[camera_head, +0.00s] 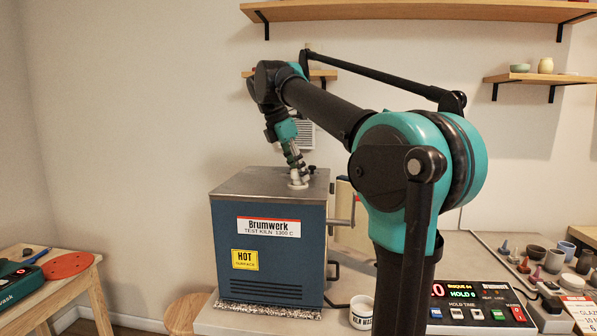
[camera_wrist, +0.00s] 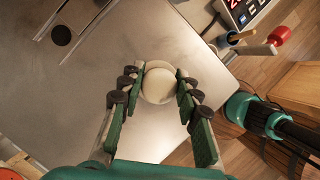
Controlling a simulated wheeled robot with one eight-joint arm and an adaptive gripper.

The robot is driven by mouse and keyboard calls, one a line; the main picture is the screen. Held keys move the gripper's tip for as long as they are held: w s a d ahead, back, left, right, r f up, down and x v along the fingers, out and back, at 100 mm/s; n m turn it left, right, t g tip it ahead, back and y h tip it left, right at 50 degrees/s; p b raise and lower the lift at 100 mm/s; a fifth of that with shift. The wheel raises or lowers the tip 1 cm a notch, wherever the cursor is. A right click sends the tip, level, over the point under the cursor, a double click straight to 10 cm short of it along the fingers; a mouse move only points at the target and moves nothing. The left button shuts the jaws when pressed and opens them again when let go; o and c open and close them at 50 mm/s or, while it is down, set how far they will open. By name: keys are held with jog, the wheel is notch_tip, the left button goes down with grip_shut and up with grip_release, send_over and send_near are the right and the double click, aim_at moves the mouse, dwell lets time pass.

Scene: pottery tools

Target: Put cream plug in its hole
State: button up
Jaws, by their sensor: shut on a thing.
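The cream plug (camera_wrist: 158,87) is round and pale, between the fingers of my gripper (camera_wrist: 159,88) in the wrist view. My gripper is shut on it. A pale rim (camera_wrist: 162,65) shows just behind the plug, partly hidden by it. In the head view my gripper (camera_head: 296,169) points down at the top of the blue kiln (camera_head: 268,220), and the cream plug (camera_head: 298,184) shows at its tips, at the kiln's metal top.
A control panel (camera_head: 480,303) and a white mug (camera_head: 362,312) are on the counter to the right. A wooden table (camera_head: 50,290) stands at the left. The kiln top around the plug is mostly bare.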

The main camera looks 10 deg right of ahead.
jog(key=shift+f, duration=0.55)
jog(key=o, duration=0.9)
jog(key=shift+c, duration=0.2)
jog(key=v, duration=1.1)
jog(key=shift+a, duration=0.1)
dwell(0.4)
